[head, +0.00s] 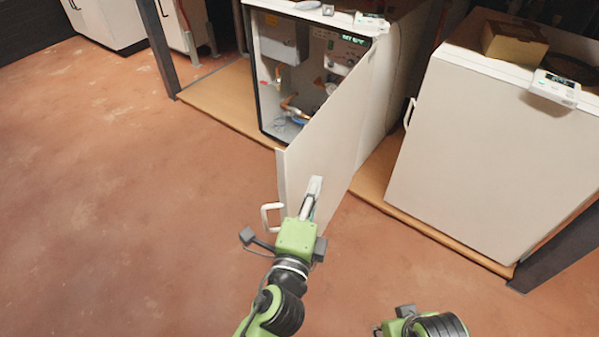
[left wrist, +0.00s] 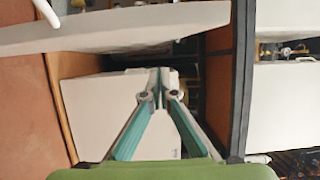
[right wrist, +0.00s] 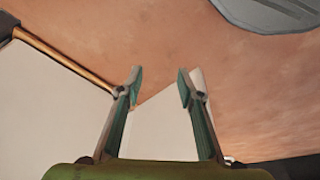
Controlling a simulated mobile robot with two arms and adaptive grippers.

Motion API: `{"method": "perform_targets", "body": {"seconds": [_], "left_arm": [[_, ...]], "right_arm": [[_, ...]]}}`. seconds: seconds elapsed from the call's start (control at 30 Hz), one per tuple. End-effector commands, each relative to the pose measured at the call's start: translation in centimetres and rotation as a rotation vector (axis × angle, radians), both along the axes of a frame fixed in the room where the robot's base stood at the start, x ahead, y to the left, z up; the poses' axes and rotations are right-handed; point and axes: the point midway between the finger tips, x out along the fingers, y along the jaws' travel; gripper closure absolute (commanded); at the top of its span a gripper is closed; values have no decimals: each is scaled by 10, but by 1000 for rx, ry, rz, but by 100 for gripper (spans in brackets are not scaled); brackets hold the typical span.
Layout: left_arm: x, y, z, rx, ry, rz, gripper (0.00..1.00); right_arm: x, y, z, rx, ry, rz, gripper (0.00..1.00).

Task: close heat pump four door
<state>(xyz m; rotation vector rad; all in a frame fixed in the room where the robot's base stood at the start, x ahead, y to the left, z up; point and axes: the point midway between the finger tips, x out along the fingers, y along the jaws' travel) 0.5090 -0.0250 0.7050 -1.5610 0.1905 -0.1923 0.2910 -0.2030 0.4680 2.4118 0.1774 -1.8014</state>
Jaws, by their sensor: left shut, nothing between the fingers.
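A white heat pump (head: 262,50) has its door (head: 335,140) swung open towards me, with pipes and parts showing inside. The door also spans the top of the left wrist view (left wrist: 130,28). A white loop handle (head: 270,217) sits at the door's free edge and shows in the left wrist view (left wrist: 46,12). My left gripper (head: 315,183) is in front of the door in the head view, right of the handle. Its fingers meet, empty, in the left wrist view (left wrist: 159,85). Contact with the door cannot be told. My right gripper (right wrist: 157,82) is open and empty.
Another white heat pump (head: 480,150), closed, stands to the right with a cardboard box (head: 514,42) and a small controller (head: 556,88) on top. Dark posts (head: 158,48) stand beside the units. Open reddish floor (head: 120,220) lies to the left.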

Motion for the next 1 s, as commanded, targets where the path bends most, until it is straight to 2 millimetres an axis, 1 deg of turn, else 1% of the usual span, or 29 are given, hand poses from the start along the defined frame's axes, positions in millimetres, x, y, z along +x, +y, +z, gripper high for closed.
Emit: {"method": "perform_targets", "body": {"seconds": [0.03,0.1,0.2,0.3,0.5,0.87,1.0], "left_arm": [[11,-3,2,0,-3,1,100],[22,-2,1,2,-1,1,100],[27,15,0,5,0,1,100],[32,24,0,3,0,0,100],[36,31,-1,0,2,0,100],[36,32,-1,0,1,-2,100],[39,38,0,1,0,-13,100]], "right_arm": [[0,0,-1,0,0,0,66],[0,0,-4,0,3,0,66],[2,1,-12,-1,7,1,66],[2,1,-16,0,8,1,66],[3,1,-19,0,8,1,66],[3,1,-19,-1,7,1,66],[4,1,-19,0,3,1,66]]}}
